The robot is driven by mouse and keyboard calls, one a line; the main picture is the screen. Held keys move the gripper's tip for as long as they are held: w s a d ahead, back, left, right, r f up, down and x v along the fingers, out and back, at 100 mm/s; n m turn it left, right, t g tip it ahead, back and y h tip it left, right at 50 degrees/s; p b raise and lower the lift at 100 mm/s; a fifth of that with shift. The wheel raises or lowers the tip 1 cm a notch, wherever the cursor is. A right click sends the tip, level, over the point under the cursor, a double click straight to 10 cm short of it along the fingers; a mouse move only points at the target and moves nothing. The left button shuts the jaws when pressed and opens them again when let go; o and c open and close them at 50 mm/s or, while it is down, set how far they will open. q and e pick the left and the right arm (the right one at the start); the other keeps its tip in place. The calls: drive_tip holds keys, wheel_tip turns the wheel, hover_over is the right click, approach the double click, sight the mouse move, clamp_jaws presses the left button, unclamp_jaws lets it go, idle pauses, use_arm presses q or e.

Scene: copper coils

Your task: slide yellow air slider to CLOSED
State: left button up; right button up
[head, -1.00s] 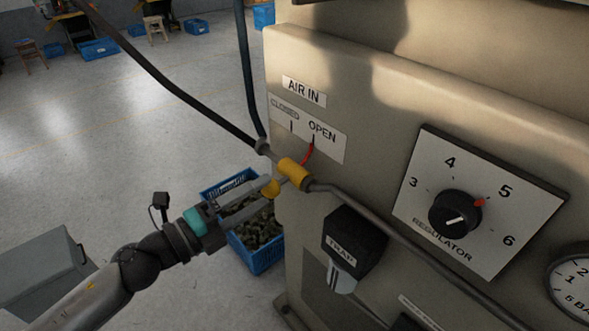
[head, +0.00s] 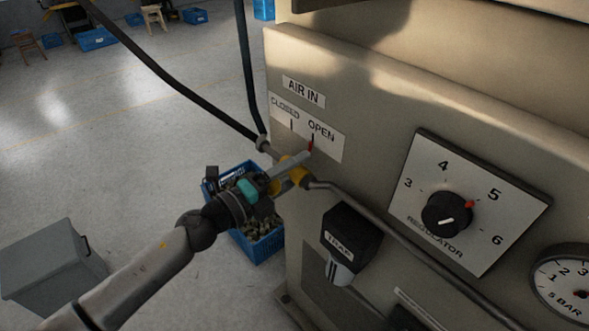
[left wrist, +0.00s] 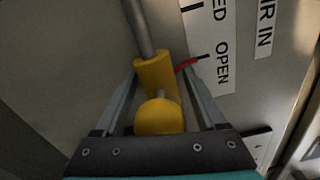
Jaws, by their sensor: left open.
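The yellow air slider (head: 303,177) sits on a grey pipe below the AIR IN label. It also shows in the left wrist view as a yellow sleeve (left wrist: 155,72) with a round yellow knob (left wrist: 158,116) facing the camera. Its red pointer (head: 310,145) stands at the OPEN mark on the label plate (head: 328,150); the CLOSED mark is to the left. My left gripper (head: 300,165) is open at the slider. In the left wrist view its fingers (left wrist: 158,88) stand on both sides of the knob and sleeve; contact is unclear. My right gripper is out of view.
A dark hose (head: 170,80) runs to the pipe's left end. The black TRAP unit (head: 352,240) and regulator dial (head: 447,214) are on the beige machine to the right. A blue crate (head: 268,247) stands on the floor below my gripper, and a grey box (head: 50,265) stands left.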

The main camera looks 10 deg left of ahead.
use_arm(q)
drive_tip(key=shift+c, duration=0.4)
clamp_jaws()
idle(0.4)
